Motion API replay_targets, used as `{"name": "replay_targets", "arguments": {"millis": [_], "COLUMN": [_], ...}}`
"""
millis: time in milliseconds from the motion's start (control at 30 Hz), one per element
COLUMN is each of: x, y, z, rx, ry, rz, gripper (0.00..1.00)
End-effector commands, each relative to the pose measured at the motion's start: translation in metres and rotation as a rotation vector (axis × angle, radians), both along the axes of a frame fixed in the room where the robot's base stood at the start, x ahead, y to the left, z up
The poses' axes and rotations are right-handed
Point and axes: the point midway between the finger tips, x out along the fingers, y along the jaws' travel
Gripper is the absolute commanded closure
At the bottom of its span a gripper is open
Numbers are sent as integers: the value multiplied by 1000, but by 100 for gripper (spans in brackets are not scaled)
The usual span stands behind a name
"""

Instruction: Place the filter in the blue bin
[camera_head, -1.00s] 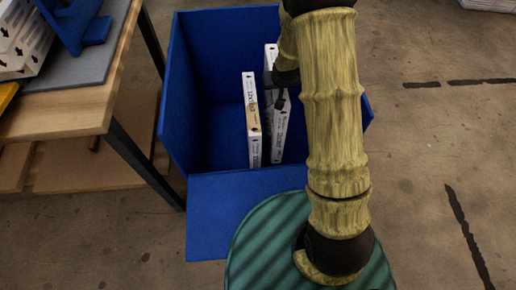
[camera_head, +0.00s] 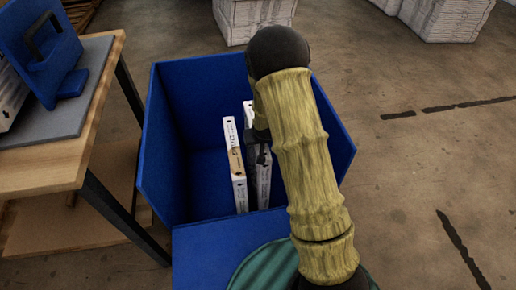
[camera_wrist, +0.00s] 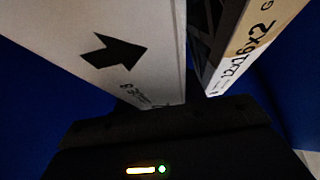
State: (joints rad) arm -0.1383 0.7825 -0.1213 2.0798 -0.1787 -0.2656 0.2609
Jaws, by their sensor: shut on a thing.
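The blue bin (camera_head: 342,158) stands on the floor, open at the top. Two thin white boxed filters stand upright in it, side by side. The left filter (camera_head: 235,168) has a tan label and stands apart from my gripper. My gripper (camera_head: 260,138), partly hidden behind my arm, reaches into the bin and is shut on the right filter (camera_head: 264,178). In the wrist view, the held filter (camera_wrist: 105,45) shows a black arrow, close to the lens. The tan-labelled filter (camera_wrist: 245,50) is to its right. The fingertips are too dark to make out there.
A wooden table (camera_head: 60,165) with a grey mat and a blue holder (camera_head: 45,55) stands left of the bin. White stacks (camera_head: 250,18) and (camera_head: 447,15) stand on the floor at the back. The floor right of the bin is clear.

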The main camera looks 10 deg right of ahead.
Motion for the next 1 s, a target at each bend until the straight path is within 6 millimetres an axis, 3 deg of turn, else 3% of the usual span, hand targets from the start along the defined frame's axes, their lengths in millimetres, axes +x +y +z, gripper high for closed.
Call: {"name": "replay_targets", "arguments": {"millis": [167, 400, 800, 833, 933, 1000], "x": [0, 0, 0, 0, 0, 0], "y": [0, 0, 0, 0, 0, 0], "z": [-5, -37, -40, -40, -40, -40], "rx": [0, -1, 0, 0, 0, 0], "ry": [1, 1, -1, 0, 0, 0], "rz": [0, 1, 0, 0, 0, 0], "gripper": [100, 100, 100, 57, 38, 38]}}
